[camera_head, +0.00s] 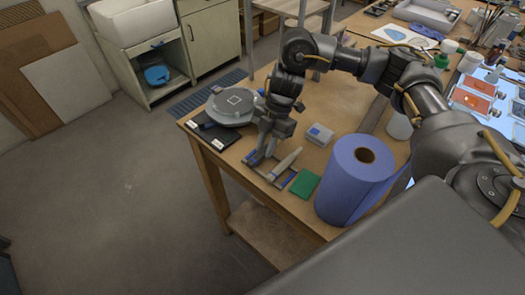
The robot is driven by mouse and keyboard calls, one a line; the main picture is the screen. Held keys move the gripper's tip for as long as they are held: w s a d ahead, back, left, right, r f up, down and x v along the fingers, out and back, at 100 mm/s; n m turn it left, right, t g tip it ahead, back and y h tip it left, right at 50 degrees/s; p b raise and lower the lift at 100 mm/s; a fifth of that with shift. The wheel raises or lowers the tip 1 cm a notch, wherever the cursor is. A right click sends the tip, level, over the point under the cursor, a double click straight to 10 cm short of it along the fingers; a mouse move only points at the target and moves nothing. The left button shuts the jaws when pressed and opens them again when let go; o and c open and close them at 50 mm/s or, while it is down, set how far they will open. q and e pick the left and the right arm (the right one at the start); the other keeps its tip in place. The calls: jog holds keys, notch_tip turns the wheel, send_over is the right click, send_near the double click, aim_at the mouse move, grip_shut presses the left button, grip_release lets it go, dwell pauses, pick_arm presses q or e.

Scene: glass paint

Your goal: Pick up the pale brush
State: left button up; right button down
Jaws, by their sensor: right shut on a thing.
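The pale brush (288,160) shows as a thick, pale, slanted shape over a small blue-and-wood rest (286,181) near the table's front left edge. My right gripper (261,157) points down at the rest, just left of the brush's visible part. It is shut on the brush, but the fingers hide the grip. I cannot tell whether the brush still touches the rest. My left gripper is not in view.
A blue paper roll (346,183) stands upright to the right. A green pad (304,183) and a small grey box (320,135) lie near the rest. A grey round turntable (232,106) and dark tiles (215,137) lie to the left. The wooden table (300,208) ends just in front.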

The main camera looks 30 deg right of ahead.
aim_at(265, 149)
notch_tip(265, 149, up, 10)
jog(key=shift+b, duration=0.45)
